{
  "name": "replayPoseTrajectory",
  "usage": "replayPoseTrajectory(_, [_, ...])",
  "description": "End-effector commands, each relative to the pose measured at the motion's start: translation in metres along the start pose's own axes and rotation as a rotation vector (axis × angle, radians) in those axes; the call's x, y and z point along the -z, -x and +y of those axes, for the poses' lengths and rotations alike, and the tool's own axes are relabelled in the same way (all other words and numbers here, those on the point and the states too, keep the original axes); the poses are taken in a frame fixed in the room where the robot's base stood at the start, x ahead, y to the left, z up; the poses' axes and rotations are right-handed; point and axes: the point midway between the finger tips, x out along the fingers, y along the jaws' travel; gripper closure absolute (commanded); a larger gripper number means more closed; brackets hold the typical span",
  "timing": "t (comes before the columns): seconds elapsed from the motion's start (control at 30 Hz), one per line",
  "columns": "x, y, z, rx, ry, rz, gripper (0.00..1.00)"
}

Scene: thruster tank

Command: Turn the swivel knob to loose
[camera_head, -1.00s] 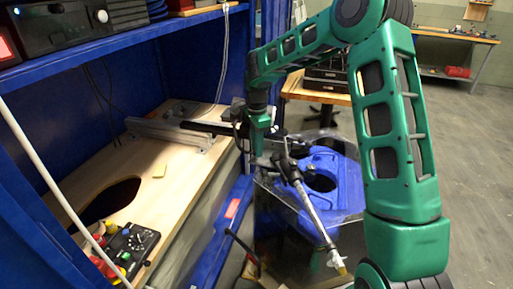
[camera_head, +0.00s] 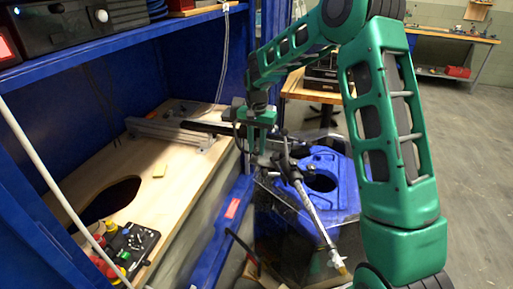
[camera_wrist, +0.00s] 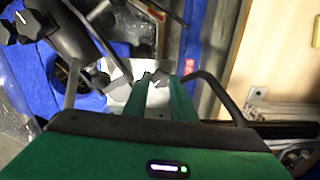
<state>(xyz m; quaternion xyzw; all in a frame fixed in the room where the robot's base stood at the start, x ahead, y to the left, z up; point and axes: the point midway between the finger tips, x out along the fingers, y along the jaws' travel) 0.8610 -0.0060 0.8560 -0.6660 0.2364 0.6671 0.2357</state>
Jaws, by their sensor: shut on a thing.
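My gripper (camera_head: 261,148) points down at the black clamp joint beside the wooden bench. In the wrist view its two green fingers (camera_wrist: 163,84) are close together on a small dark piece (camera_wrist: 160,76), which I take to be the swivel knob. The fingers hide most of it, so its turn position cannot be read. A silver pole (camera_head: 312,212) slants down and right from the clamp. In the wrist view a black lobed knob (camera_wrist: 30,24) sits at the upper left, apart from the fingers.
A blue part with a round hole (camera_head: 338,170) stands below the clamp, within clear tank walls. The wooden bench top (camera_head: 150,192) lies left, with a large opening and a control box (camera_head: 133,250). The blue frame (camera_head: 222,235) stands close by. Open floor lies right.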

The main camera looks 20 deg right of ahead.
Motion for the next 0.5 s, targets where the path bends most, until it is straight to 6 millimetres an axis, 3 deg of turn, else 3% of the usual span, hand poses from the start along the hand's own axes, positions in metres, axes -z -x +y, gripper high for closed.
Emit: replayPoseTrajectory(0.5, [0.0010, 0.0013, -0.0009, 0.002, 0.490, 0.004, 0.98])
